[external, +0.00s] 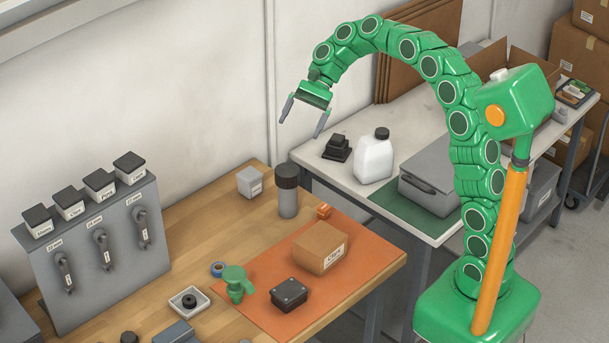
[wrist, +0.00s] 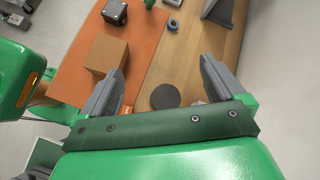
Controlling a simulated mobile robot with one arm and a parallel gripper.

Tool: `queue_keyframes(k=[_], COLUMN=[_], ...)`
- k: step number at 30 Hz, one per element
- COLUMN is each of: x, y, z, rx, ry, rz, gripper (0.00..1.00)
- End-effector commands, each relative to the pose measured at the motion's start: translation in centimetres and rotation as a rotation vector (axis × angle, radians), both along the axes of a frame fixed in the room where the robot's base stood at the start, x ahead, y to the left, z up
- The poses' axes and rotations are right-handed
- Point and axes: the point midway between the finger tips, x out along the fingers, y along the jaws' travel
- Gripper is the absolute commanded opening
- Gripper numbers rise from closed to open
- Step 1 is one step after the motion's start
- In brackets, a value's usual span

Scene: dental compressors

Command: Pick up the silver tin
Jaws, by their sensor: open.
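A grey cylindrical tin with a dark lid (external: 287,198) stands upright on the wooden table near its back edge. A small silver-grey box with a label (external: 250,183) stands just left of it; I cannot tell for certain which is the silver tin. My gripper (external: 300,130) is open and empty, pointing down, well above the table. In the wrist view the dark round lid (wrist: 165,96) shows between the spread fingers of my gripper (wrist: 164,66), below them.
An orange mat (external: 370,262) carries a brown carton (external: 320,247), a dark box (external: 289,294) and a small orange block (external: 323,211). A grey rack (external: 105,250) stands left. The side table (external: 310,157) holds a white jug (external: 374,158).

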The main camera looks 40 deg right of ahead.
Motion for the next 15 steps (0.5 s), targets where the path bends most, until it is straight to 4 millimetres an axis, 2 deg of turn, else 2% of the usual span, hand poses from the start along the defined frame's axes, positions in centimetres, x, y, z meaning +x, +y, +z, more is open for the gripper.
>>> queue_keyframes(k=[3,15], x=[2.8,11.2], y=[0.0,-0.6], z=[-0.5,-2.5], rx=[0.039,0.163], ry=[0.046,0.202], rz=[-0.055,-0.222], gripper=[0.96,0.96])
